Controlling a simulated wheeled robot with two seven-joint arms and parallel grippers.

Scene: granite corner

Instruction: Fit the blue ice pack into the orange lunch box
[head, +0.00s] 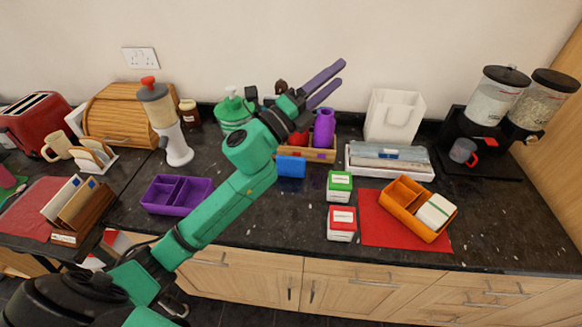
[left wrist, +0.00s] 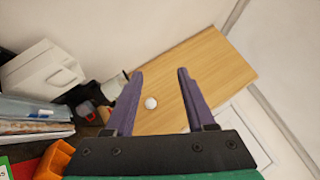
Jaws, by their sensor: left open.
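A small blue block (head: 291,166), which looks like the ice pack, is on the counter in front of the wooden crate. The orange lunch box (head: 398,208) sits at an angle on a red mat, with a white block (head: 436,210) in its right part and its left part empty. A corner of the orange box also shows at the lower left of the left wrist view (left wrist: 54,163). My left gripper (head: 340,74) is open and empty, raised above the back of the counter, well apart from both. My right gripper is out of view.
A green-lidded tub (head: 340,187) and a red-lidded tub (head: 341,223) stand left of the red mat (head: 376,228). A white tray (head: 390,172) with flat items lies behind the lunch box. A purple divided box (head: 178,194) is at left. Dispensers (head: 493,100) stand at right.

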